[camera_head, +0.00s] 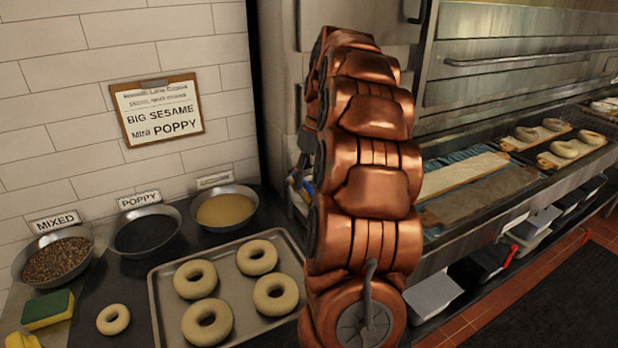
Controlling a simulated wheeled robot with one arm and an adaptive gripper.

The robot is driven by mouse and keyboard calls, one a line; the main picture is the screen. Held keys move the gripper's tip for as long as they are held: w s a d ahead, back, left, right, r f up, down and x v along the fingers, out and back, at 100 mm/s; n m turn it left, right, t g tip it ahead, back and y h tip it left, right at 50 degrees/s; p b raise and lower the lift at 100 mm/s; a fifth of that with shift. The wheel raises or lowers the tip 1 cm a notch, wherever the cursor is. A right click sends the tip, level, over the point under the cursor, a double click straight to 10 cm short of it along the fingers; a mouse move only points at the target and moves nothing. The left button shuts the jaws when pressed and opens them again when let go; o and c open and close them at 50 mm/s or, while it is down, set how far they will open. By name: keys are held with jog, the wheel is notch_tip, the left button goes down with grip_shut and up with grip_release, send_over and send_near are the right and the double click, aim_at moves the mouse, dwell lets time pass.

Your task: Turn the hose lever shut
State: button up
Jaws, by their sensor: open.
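My copper-coloured arm fills the middle of the head view, and my gripper at its end is not in view. I cannot make out a hose or a hose lever. Small blue and dark parts (305,183) show just left of my arm, beside the steel cabinet, but they are too small and too covered to name. My arm hides what lies behind it.
At left, a tray (160,310) of bagels, several topping bowls and a sponge (48,309) cover the dark counter. At right stands an oven (520,60) with a bagel-laden ledge and bins below. Dark floor matting (560,290) lies clear at lower right.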

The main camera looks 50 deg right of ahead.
jog(key=shift+c, duration=0.4)
grip_shut()
